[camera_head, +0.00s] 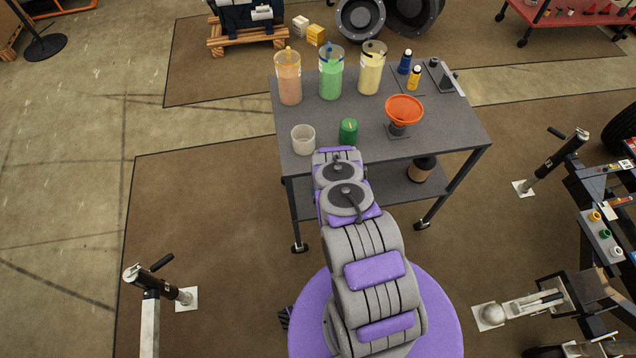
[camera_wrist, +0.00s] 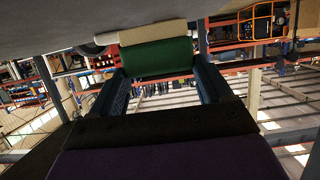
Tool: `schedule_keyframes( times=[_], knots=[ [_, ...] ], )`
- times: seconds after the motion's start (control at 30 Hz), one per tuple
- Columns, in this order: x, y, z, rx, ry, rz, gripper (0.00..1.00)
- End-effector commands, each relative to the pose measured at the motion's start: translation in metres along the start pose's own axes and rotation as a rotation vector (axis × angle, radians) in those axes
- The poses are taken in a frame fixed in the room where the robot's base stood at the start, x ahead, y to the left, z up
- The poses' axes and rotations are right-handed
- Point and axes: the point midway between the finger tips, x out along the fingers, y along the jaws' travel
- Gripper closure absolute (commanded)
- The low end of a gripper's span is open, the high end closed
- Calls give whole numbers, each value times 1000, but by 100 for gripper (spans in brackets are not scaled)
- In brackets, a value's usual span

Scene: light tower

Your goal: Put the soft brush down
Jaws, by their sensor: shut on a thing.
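The soft brush shows as a green body (camera_wrist: 158,59) with a pale beige band along one edge in the wrist view. My gripper (camera_wrist: 159,84) is shut on it, with one dark finger at each side of the green body. The beige edge lies close to a grey surface that fills the top of the wrist view; I cannot tell whether they touch. In the head view the green brush (camera_head: 348,131) is at the front part of the grey table (camera_head: 440,122), just past the end of my arm. My arm hides the fingers there.
A whitish cup (camera_head: 303,139) stands left of the brush and an orange funnel (camera_head: 404,108) on a stand is right. Behind are orange (camera_head: 289,82), green (camera_head: 330,80) and yellow (camera_head: 371,72) containers. Small bottles (camera_head: 414,78) stand at the back right. The front right tabletop is clear.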

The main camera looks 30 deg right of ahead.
Motion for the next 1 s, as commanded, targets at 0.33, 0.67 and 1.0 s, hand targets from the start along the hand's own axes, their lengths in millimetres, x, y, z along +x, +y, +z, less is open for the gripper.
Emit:
schedule_keyframes(
  times=[0.33,0.67,1.0],
  knots=[
    [30,-11,-6,-3,-2,-2,58],
    [60,-16,16,-2,-4,-1,58],
    [61,-15,19,-2,-6,-1,13]
  ],
)
